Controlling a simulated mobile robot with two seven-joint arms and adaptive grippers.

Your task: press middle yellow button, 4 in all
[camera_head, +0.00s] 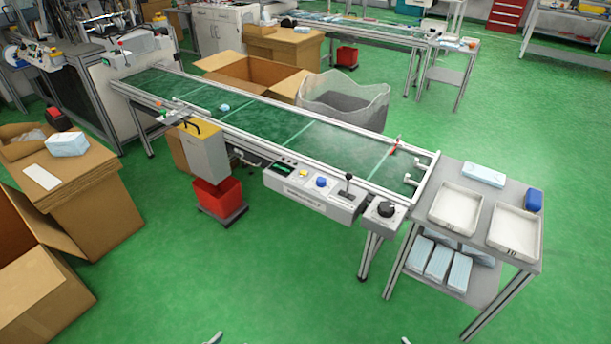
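A grey control panel (312,191) is fixed to the near side of the conveyor. Nothing touches the yellow button. Only a tip of my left gripper (212,338) shows at the bottom edge. Only a tip of my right gripper (405,341) shows at the bottom, further right. Both are well apart from the panel, and their openings are out of frame.
A black lever (346,187) and a knob box (386,212) are right of the buttons. The conveyor belt (265,115) runs behind. A shelf cart (450,240) stands right, a red bin (217,196) left, and cardboard boxes (95,185) far left. Green floor before the panel is clear.

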